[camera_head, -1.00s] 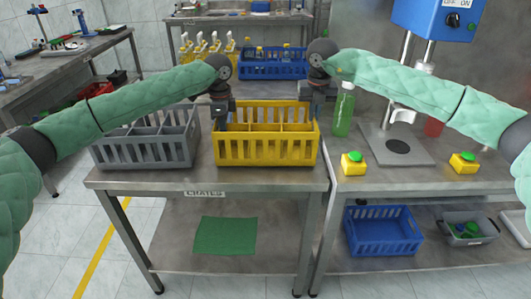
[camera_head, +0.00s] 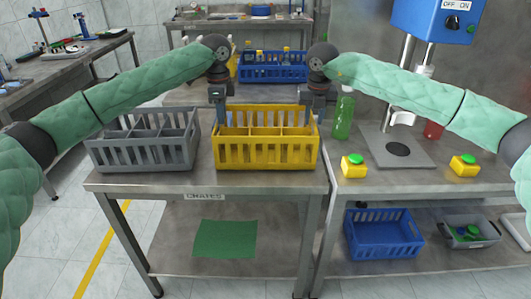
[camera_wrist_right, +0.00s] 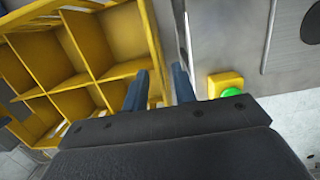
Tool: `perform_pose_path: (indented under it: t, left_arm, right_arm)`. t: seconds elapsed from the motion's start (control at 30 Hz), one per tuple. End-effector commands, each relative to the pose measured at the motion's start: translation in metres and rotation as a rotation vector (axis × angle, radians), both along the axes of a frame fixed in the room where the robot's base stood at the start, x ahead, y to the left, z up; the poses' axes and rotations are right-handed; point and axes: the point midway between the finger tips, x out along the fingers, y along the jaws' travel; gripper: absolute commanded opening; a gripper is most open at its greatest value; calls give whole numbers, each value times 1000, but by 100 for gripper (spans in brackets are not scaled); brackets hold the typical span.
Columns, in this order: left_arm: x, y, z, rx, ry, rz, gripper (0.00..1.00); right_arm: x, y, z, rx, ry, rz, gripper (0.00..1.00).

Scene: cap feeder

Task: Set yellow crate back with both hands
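The yellow crate (camera_head: 266,155) stands upright on the left table, divided into several compartments that look empty. It also shows in the right wrist view (camera_wrist_right: 85,38). My left gripper (camera_head: 219,118) points down at the crate's left end; whether its fingers are apart is too small to tell. My right gripper (camera_head: 313,108) is at the crate's right end.
A grey crate (camera_head: 146,155) stands just left of the yellow crate. A green bottle (camera_head: 343,117) and a press with yellow button boxes (camera_head: 354,167) are on the right. A blue crate (camera_head: 272,73) with bottles stands behind. The table front (camera_head: 270,181) is a narrow clear strip.

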Motion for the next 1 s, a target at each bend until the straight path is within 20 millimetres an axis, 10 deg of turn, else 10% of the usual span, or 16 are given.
perform_pose_path:
  t: [0.57,1.0]
  left_arm:
    - [0,1,57,1,-1,1,25]
    - [0,1,56,1,0,1,25]
  right_arm:
    - [-1,0,8,0,-2,0,27]
    - [-12,0,84,1,-1,0,27]
